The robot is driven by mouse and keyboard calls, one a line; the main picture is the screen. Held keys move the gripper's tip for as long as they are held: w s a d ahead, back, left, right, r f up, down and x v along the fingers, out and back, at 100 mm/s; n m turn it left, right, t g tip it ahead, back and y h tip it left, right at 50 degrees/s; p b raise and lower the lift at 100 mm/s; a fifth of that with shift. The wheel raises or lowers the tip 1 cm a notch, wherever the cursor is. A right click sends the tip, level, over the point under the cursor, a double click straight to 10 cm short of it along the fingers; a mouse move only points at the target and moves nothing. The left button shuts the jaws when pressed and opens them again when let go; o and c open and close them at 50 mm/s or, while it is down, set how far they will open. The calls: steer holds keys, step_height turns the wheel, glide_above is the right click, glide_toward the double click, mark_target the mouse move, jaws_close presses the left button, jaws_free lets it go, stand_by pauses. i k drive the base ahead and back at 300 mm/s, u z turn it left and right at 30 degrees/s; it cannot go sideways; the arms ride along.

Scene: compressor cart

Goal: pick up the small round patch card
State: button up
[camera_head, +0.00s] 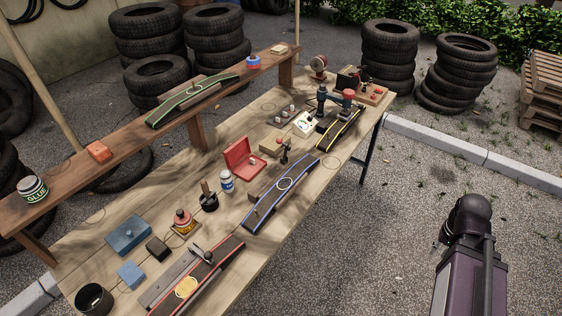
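A round yellow patch (186,287) lies on the red-edged rubber strip (213,274) at the near end. My purple and black arm shows at the lower right, beyond the bench edge, apart from everything on it. I cannot make out my gripper's fingers.
Open gravel lies right of the bench.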

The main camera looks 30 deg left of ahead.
mark_target(252, 163)
steer(key=z, duration=0.5)
steer(key=k, duration=0.75)
steer(key=u, duration=1.45)
steer(key=i, duration=1)
steer(key=z, duration=0.05)
